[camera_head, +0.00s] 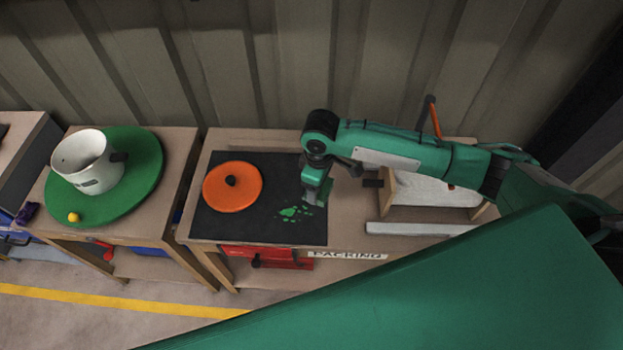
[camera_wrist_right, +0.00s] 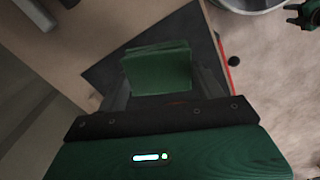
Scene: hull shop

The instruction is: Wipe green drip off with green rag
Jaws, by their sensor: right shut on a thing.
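A bright green drip (camera_head: 295,212) lies in several small blotches on a black mat (camera_head: 215,222) on the packing bench. My right gripper (camera_head: 316,178) points down at the mat's right part, just right of and behind the drip. It is shut on the green rag (camera_head: 316,192), which also shows as a folded square in the right wrist view (camera_wrist_right: 157,68). I cannot tell whether the rag touches the mat. The drip is not visible in the wrist view. A dark green jaw-like shape at that view's top right corner may be my left gripper; its state is unclear.
An orange disc with a black knob (camera_head: 233,187) lies on the mat's left. A wooden stand with a white block (camera_head: 430,190) and a pale bar (camera_head: 418,229) sit to the right. A white pot (camera_head: 88,162) stands on a green round board (camera_head: 140,172) on the left bench.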

